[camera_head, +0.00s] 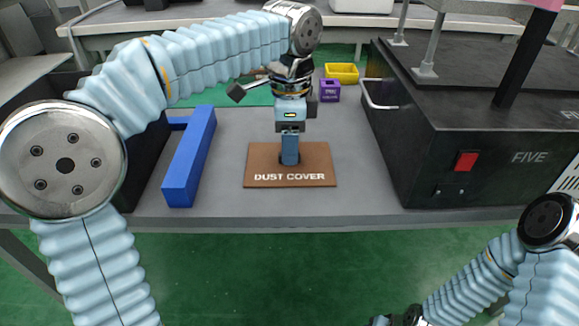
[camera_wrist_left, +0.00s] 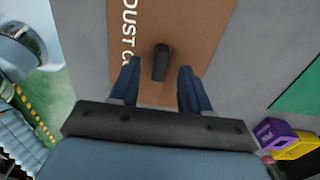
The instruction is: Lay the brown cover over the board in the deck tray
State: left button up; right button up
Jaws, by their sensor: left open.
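The brown cover (camera_head: 320,168), a flat plate lettered "DUST COVER", lies on the grey bench top. The left wrist view shows the cover (camera_wrist_left: 200,32) with a dark upright knob (camera_wrist_left: 161,60) on it. My left gripper (camera_head: 290,160) points down over the middle of the cover. It is open, with the knob showing between its two fingers; I cannot tell whether they touch it. My right arm is low at the right, in front of the bench, with its dark end (camera_head: 402,318) cut off by the picture's bottom edge. I cannot make out the board or the deck tray.
A blue bar (camera_head: 190,160) lies left of the cover. A black box marked "FIVE" (camera_head: 480,150) with a handle and red switch stands at the right. A purple box (camera_head: 329,91) and a yellow bin (camera_head: 342,73) are behind. Bare bench surrounds the cover.

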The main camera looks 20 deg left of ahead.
pick_arm(q)
jog(key=shift+f, duration=0.75)
grip_shut()
jog(key=shift+r, duration=0.1)
